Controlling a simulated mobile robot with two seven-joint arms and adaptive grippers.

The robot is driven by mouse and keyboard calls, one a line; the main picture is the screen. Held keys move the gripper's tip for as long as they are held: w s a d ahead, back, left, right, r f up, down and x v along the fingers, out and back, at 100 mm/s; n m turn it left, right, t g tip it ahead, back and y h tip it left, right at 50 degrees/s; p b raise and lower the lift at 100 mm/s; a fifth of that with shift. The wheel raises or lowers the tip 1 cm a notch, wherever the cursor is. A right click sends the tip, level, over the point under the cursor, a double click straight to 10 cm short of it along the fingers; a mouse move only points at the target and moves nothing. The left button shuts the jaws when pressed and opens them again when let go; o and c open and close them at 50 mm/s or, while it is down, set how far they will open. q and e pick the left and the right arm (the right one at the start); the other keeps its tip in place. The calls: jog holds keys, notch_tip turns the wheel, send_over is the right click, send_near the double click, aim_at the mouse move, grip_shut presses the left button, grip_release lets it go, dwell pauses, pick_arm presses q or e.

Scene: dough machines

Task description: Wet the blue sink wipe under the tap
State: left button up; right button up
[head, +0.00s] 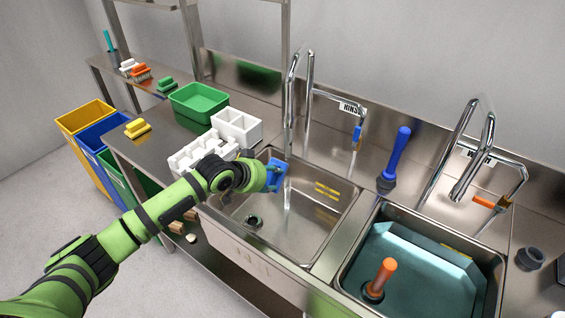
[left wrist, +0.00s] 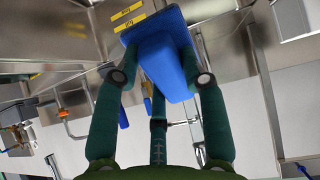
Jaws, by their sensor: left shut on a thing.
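The blue sink wipe (head: 278,172) is a blue block over the left part of the left sink (head: 330,222). My left gripper (head: 268,180) is shut on it. In the left wrist view the wipe (left wrist: 165,52) sits between the fingers of the gripper (left wrist: 160,82). The left sink's tap (head: 291,95) stands at the back. A thin pale stream of water (head: 287,198) falls into this sink at the right edge of the wipe. I cannot tell whether the water touches it. My right gripper is not in view.
White divided bins (head: 237,126) and a green tub (head: 198,101) stand on the counter left of the sink. A blue-handled plunger (head: 396,155) stands behind the sinks. The right sink (head: 352,272) holds teal water and an orange-handled tool (head: 382,276). The left sink's right half is clear.

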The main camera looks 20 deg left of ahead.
pick_arm(q)
jog(key=s, duration=0.1)
jog(key=s+a+p, duration=0.1)
jog(key=s+p, duration=0.1)
jog(key=shift+s+a, duration=0.3)
jog(key=shift+r+p, duration=0.1)
jog(key=shift+p, duration=0.25)
dwell(0.9)
jog(key=p+v, duration=0.6)
jog(key=p, duration=0.1)
jog(key=shift+s, duration=0.2)
